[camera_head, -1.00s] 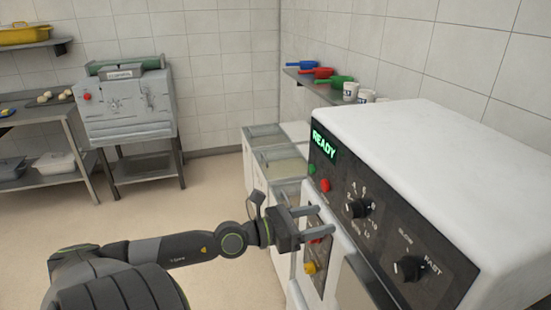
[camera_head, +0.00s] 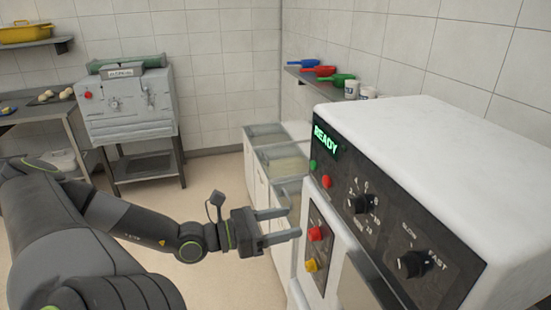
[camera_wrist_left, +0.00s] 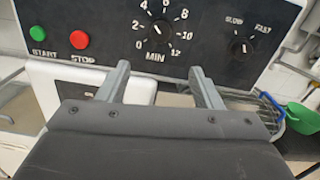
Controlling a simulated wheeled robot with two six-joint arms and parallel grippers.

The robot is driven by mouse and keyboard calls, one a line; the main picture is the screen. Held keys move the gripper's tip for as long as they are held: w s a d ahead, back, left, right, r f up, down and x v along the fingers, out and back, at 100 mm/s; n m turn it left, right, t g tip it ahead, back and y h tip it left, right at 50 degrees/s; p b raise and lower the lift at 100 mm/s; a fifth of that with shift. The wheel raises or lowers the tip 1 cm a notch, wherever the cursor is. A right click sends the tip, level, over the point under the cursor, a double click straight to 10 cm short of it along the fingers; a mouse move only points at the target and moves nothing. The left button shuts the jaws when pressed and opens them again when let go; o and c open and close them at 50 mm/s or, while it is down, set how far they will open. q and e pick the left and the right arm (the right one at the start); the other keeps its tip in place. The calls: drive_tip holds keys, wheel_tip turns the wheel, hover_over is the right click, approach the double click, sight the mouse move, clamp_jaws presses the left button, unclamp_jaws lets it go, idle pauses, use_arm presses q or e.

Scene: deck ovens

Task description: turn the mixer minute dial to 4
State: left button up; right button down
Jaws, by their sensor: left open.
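The minute dial (camera_head: 363,204) is a round black knob on the mixer's dark control panel, with numbers around it and MIN below. In the left wrist view, the dial (camera_wrist_left: 159,30) is at top centre with marks from 0 to 12 around it. A small white mark shows on the knob, but I cannot tell for sure which number it points to. My left gripper (camera_head: 291,222) is open and empty, to the left of the panel and apart from it. In the left wrist view its fingers (camera_wrist_left: 160,70) are spread below the dial. My right gripper is not in view.
A SLOW/FAST knob (camera_head: 415,264) is right of the dial. Green (camera_head: 313,166) and red (camera_head: 326,181) buttons sit left of it, under a READY display (camera_head: 325,142). A lower panel has red (camera_head: 315,234) and yellow (camera_head: 310,265) buttons. Open floor lies left.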

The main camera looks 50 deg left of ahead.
use_arm(q)
drive_tip(key=shift+s+a, duration=0.25)
drive_tip(key=shift+s, duration=0.45)
drive_tip(key=shift+a, duration=0.1)
